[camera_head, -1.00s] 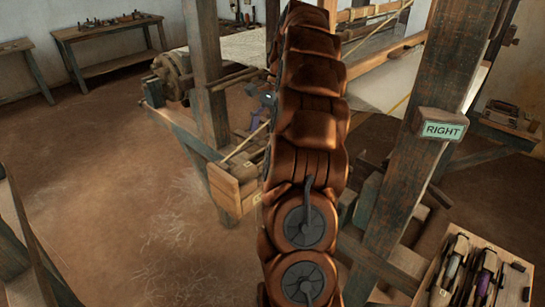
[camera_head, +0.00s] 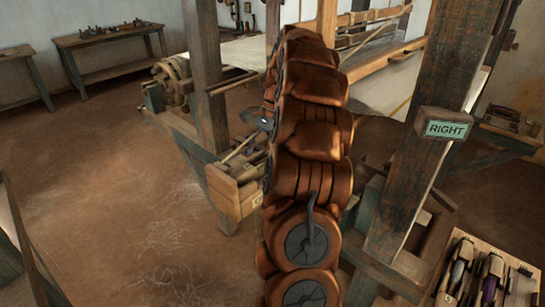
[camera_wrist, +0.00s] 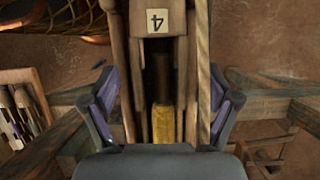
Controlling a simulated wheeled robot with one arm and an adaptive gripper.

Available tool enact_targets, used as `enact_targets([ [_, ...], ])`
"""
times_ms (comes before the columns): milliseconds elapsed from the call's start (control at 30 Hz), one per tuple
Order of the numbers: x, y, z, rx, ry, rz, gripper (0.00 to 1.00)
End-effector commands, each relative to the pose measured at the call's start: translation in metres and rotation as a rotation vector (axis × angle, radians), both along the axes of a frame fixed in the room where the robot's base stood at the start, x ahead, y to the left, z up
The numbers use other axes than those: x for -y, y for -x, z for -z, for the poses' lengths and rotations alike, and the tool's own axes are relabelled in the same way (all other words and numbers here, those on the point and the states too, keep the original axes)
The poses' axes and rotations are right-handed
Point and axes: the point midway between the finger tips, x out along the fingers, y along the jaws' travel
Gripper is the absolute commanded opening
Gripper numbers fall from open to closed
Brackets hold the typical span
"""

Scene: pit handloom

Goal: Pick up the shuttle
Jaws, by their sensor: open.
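In the wrist view, my gripper (camera_wrist: 160,78) is open, with one purple-padded finger on each side of a long wooden box marked 4 (camera_wrist: 157,22). Within its dark slot lies a narrow piece with a yellow part (camera_wrist: 163,122). It may be the shuttle with its yarn, but I cannot tell for sure. The fingers stand apart from it. In the head view, a wooden box end (camera_head: 236,190) shows beside my arm.
The post with the RIGHT sign (camera_head: 446,129) stands right of my arm. A tray (camera_head: 525,292) holding several shuttle-like pieces is at lower right. Another loom post (camera_head: 207,75) stands on the left.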

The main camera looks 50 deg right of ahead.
Motion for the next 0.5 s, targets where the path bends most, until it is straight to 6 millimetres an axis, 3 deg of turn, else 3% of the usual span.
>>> enact_targets([
  [400,-0.0046,0.0003,0.0102,-0.001,-0.001,0.000,0.88],
  [500,-0.0047,0.0004,0.0102,-0.001,-0.001,0.000,0.77],
])
